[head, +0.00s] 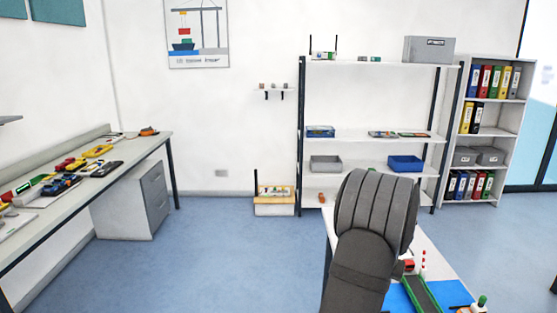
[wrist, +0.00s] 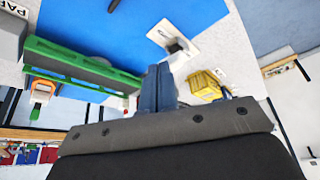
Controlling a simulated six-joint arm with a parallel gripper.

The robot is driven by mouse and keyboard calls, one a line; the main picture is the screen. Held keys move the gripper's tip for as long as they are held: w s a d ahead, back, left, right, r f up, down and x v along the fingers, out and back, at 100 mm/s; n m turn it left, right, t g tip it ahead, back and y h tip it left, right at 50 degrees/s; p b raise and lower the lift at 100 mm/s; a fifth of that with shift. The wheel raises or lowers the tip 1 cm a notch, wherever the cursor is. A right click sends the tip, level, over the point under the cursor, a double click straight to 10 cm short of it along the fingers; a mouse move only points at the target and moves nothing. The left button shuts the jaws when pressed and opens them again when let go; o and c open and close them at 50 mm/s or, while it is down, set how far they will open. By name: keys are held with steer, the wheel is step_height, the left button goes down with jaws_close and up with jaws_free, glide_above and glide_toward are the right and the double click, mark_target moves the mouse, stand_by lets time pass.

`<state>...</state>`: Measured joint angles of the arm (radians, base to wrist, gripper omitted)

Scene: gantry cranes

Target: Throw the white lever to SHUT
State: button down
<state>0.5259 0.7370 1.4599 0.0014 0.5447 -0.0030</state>
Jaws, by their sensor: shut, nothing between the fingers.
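In the wrist view my gripper (wrist: 160,70) has its two blue-grey fingers pressed together, with nothing between them. Just beyond the fingertips, a white plate (wrist: 160,34) with a small dark part (wrist: 180,47) on it lies at the edge of a blue area. I cannot tell whether this is the lever's mount. I cannot make out a white lever or the word SHUT in either view. In the head view my dark arm hides much of the work table, and the fingers do not show.
In the wrist view a green conveyor (wrist: 80,60) lies left of the fingers and a yellow object (wrist: 204,84) right of them. In the head view the green-sided conveyor (head: 420,297) and a red-and-white post (head: 423,262) stand right of my arm. Shelves (head: 375,132) stand behind.

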stand_by(0.4)
steer(key=shift+f, duration=1.55)
steer(key=shift+w, duration=0.15)
steer(key=shift+w, duration=1.85)
steer(key=shift+s+r, duration=0.1)
steer(key=shift+s, duration=0.55)
step_height(320, 180, up, 7)
